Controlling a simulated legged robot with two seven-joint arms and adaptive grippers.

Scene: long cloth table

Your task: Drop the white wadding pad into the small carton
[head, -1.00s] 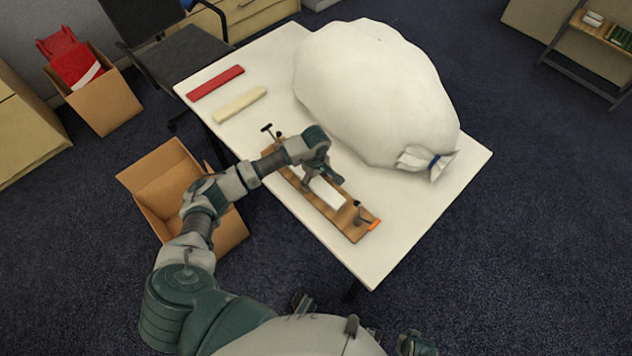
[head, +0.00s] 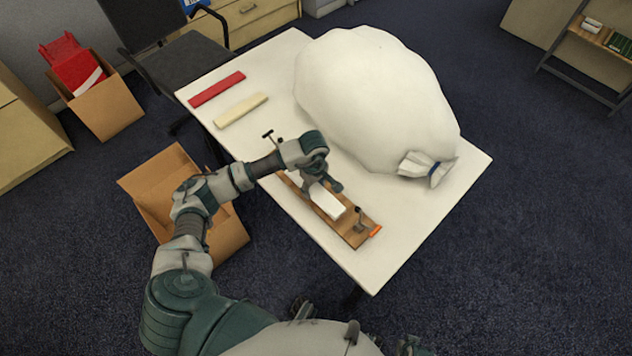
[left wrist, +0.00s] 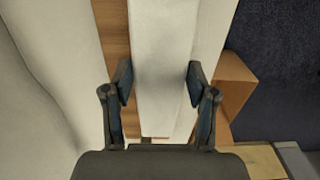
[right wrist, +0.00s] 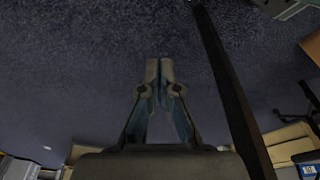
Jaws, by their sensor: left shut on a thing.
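The white wadding pad (head: 327,204) is a long white block over a narrow wooden board (head: 355,233) on the table. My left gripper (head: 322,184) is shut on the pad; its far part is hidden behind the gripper. In the left wrist view the pad (left wrist: 162,70) runs between the two fingers (left wrist: 160,82). Whether it touches the board is unclear. An open brown carton (head: 150,187) stands on the floor left of the table, partly hidden by my left arm. My right gripper (right wrist: 160,68) is shut and empty, its fingertips together above the floor.
A big white tied sack (head: 375,95) fills the table's back right. A red bar (head: 217,89) and a cream bar (head: 241,110) lie at the left. Another carton (head: 108,108) holds red things. The table's front right is clear.

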